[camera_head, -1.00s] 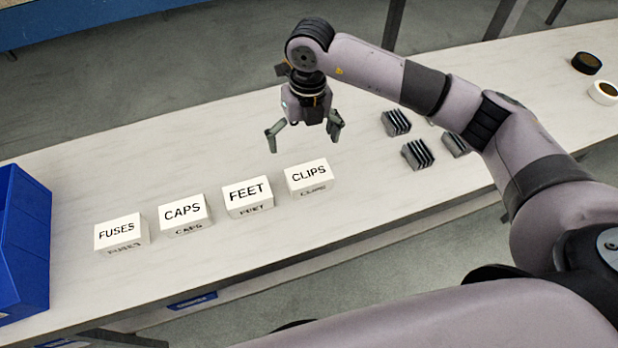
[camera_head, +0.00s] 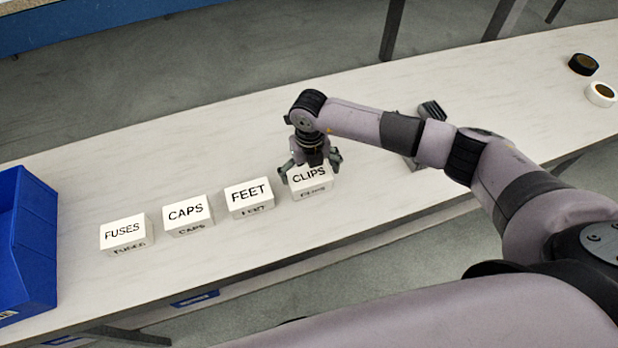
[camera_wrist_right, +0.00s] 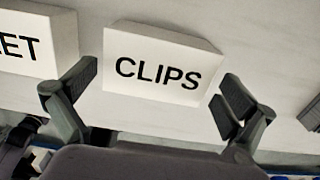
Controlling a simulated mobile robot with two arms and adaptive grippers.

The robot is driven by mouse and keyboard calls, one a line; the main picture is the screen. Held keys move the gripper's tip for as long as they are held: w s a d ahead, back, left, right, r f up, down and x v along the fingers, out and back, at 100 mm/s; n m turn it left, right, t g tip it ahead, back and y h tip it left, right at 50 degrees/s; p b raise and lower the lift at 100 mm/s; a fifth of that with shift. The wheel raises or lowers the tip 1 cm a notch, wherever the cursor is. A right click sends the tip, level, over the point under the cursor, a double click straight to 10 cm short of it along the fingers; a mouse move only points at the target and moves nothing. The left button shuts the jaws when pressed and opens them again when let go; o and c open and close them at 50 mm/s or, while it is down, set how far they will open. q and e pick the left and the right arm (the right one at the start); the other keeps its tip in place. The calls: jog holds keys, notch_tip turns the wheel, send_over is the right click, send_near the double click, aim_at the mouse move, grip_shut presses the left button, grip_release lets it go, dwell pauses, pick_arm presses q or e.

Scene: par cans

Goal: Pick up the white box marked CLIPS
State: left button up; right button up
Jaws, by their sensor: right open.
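The white box marked CLIPS (camera_head: 310,185) stands on the pale bench, at the right end of a row of similar white boxes. My right gripper (camera_head: 310,170) is open just above and behind it in the head view, partly hiding its top far edge. In the right wrist view the CLIPS box (camera_wrist_right: 160,65) lies between and ahead of the two open fingers (camera_wrist_right: 155,95), with its label facing the camera. I cannot tell whether a finger touches it. My left gripper is not in view.
White boxes marked FEET (camera_head: 249,196), CAPS (camera_head: 187,214) and FUSES (camera_head: 125,233) stand to the left, FEET closest. A blue bin (camera_head: 35,245) is at the far left. Dark finned parts (camera_head: 432,111) lie behind my right arm. Black (camera_head: 583,64) and white (camera_head: 601,94) tape rolls lie far right.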

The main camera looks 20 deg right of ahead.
aim_at(309, 174)
jog(key=shift+w+a+f, duration=0.1)
jog(key=shift+f, duration=1.8)
jog(key=shift+c, duration=0.5)
jog(key=c, duration=0.8)
